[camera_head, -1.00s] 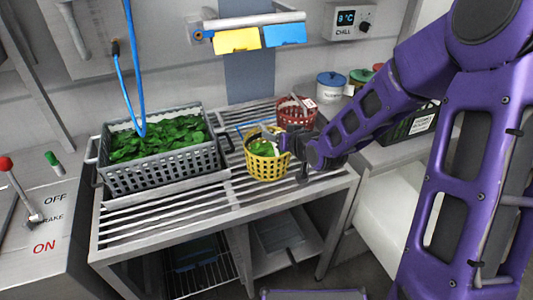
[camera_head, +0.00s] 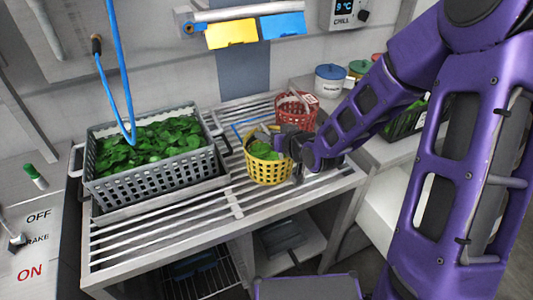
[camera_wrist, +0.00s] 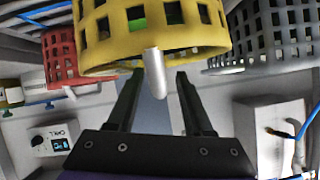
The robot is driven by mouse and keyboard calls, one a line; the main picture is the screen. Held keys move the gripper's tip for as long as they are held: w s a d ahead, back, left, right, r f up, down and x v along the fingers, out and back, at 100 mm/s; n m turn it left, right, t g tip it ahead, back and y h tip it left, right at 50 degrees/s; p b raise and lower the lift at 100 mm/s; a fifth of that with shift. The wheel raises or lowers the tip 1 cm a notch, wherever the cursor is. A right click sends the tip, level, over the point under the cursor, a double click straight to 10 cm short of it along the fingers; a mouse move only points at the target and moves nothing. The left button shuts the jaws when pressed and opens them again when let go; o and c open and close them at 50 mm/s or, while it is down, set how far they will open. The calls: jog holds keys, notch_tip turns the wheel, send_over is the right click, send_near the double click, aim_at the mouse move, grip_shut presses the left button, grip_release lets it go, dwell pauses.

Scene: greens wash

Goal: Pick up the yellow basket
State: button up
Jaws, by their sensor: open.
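The yellow basket (camera_head: 268,169) stands on the slatted rack, with some green leaves inside it. It also fills the top middle of the wrist view (camera_wrist: 150,32). My gripper (camera_head: 280,141) is at the basket's upper right side in the head view, where the wrist hides part of the rim. In the wrist view my gripper (camera_wrist: 162,75) shows two dark fingers spread apart. A pale rounded bar shows between them, in front of the basket's edge. I cannot tell whether the fingers touch the basket.
A grey basket full of leaves (camera_head: 155,183) stands left on the rack (camera_head: 140,248). A red basket (camera_head: 296,110) stands close behind the yellow one. Lidded jars (camera_head: 331,82) stand at the back right. Yellow and blue cards (camera_head: 231,33) hang above. Slats in front are clear.

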grip_shut()
jog(key=shift+r, duration=0.1)
dwell(1.3)
